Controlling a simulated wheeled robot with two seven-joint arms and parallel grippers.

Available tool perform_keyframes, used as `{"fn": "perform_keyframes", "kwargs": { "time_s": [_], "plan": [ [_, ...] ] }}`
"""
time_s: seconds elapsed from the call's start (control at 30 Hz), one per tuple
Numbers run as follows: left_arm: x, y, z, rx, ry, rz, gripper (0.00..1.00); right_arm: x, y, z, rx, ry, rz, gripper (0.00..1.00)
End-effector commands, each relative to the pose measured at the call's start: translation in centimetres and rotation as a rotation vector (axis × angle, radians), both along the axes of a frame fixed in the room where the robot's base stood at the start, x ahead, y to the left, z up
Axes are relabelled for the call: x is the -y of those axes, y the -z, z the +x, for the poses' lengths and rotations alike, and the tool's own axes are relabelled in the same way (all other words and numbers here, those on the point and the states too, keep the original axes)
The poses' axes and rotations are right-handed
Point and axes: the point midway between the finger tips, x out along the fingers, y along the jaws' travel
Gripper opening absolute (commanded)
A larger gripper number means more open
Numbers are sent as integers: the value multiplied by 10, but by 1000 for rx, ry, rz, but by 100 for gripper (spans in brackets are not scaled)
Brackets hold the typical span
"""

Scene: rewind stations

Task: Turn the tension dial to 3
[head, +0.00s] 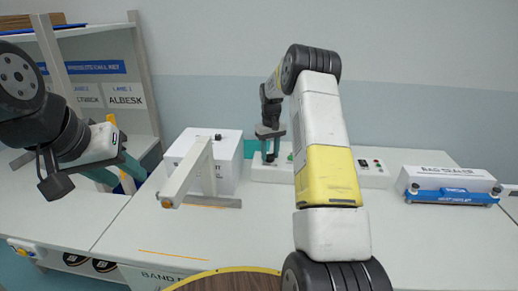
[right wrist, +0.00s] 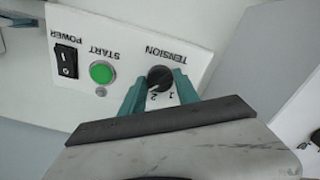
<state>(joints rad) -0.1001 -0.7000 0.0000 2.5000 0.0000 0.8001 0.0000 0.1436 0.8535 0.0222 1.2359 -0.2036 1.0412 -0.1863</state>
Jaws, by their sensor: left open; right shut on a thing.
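The black tension dial (right wrist: 159,76) sits on a white control panel (right wrist: 185,35) under the printed word TENSION, which appears upside down in the right wrist view. The numbers 1 and 2 show below the dial; its white mark seems to point near the 2. The 3 is not legible. My right gripper (right wrist: 157,92) is shut on the dial, with a teal finger on each side. In the head view the right gripper (head: 268,152) is at the white machine, and the dial is hidden there. My left gripper (head: 121,178) is open and empty at the left.
A green START button (right wrist: 102,72) and black POWER switch (right wrist: 66,61) are beside the dial. A white box machine with an arm (head: 200,165) stands between my grippers. A blue-and-white sealer (head: 450,187) is at the right. The front middle of the table (head: 240,232) is clear.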

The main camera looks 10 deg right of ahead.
Motion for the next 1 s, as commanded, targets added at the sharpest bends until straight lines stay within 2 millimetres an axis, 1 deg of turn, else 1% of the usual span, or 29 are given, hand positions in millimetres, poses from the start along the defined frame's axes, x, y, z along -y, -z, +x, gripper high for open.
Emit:
{"fn": "perform_keyframes", "kwargs": {
  "time_s": [0.3, 0.7, 0.73, 0.8, 0.83, 1.0],
  "plan": [
    [0, 0, 0, 0, 0, 0, 42, 0, -1, 1, 3, 77, -1, 0],
    [0, 0, 0, 0, 0, 0, 42, 0, -1, 1, 3, 83, -1, 0],
    [0, 0, 0, 0, 0, 0, 42, 0, -1, 1, 3, 83, -1, 41],
    [0, 0, 0, 0, 0, 0, 42, 0, -1, 1, 3, 82, -1, 55],
    [0, 0, 0, 0, 0, 0, 42, 0, -1, 1, 3, 82, -1, 57],
    [0, 0, 0, 0, 0, 0, 42, 0, 0, 0, 2, 81, 0, 57]
  ]
}}
